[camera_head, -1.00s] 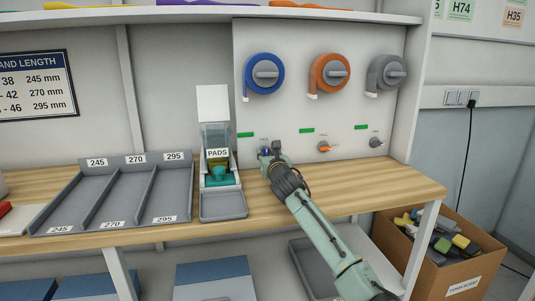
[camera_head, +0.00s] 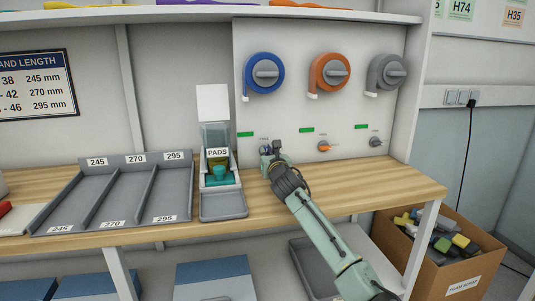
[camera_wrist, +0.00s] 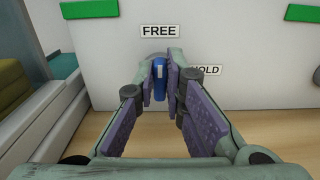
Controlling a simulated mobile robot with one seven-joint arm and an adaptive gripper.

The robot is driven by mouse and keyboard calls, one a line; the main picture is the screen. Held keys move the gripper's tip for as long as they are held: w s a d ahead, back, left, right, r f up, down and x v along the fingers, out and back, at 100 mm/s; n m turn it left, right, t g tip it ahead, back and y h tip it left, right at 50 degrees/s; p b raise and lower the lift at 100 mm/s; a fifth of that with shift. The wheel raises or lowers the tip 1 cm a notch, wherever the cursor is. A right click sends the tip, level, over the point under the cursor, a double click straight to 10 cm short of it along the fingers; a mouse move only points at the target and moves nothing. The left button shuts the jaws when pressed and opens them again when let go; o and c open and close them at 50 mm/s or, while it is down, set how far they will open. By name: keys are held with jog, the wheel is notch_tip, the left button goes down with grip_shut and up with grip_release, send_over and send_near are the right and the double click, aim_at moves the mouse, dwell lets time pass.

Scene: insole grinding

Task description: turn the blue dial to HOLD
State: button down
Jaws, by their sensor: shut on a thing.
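The blue dial (camera_wrist: 160,82) is on the white panel, straight ahead in the wrist view. Its narrow blue grip stands about upright, below the FREE label (camera_wrist: 160,31). The HOLD label (camera_wrist: 206,70) is to its right, partly covered by a fingertip. My gripper (camera_wrist: 162,85) is shut on the dial's grip, with one purple-padded finger on each side. In the head view my gripper (camera_head: 270,157) is at the panel under the left green strip and hides most of the dial.
An orange dial (camera_head: 324,146) and a grey dial (camera_head: 375,142) sit to the right on the same panel. Three large hose reels, blue (camera_head: 249,86), orange and grey, are above. The PADS dispenser (camera_head: 218,170) stands close to the left on the wooden bench (camera_head: 345,197).

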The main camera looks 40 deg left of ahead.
jog(key=shift+m, duration=0.3)
jog(key=m+p, duration=0.2)
jog(key=m, duration=0.1)
jog(key=shift+w+d, duration=0.1)
jog(key=shift+w, duration=0.05)
jog(key=m+p, duration=0.1)
jog(key=m, duration=0.3)
jog(key=shift+w+d+f+m+p, duration=0.1)
jog(key=shift+w+m+p, duration=0.05)
jog(key=shift+m+p, duration=0.2)
jog(key=m, duration=0.5)
jog(key=shift+w+d+f+p, duration=0.1)
jog(key=shift+f+p, duration=0.15)
jog(key=shift+p, duration=0.05)
jog(key=m, duration=0.4)
jog(key=shift+f, duration=0.2)
jog(key=shift+m, duration=0.45)
jog(key=c, duration=1.7)
grip_release()
jog(key=shift+o, duration=0.2)
jog(key=shift+d, duration=0.1)
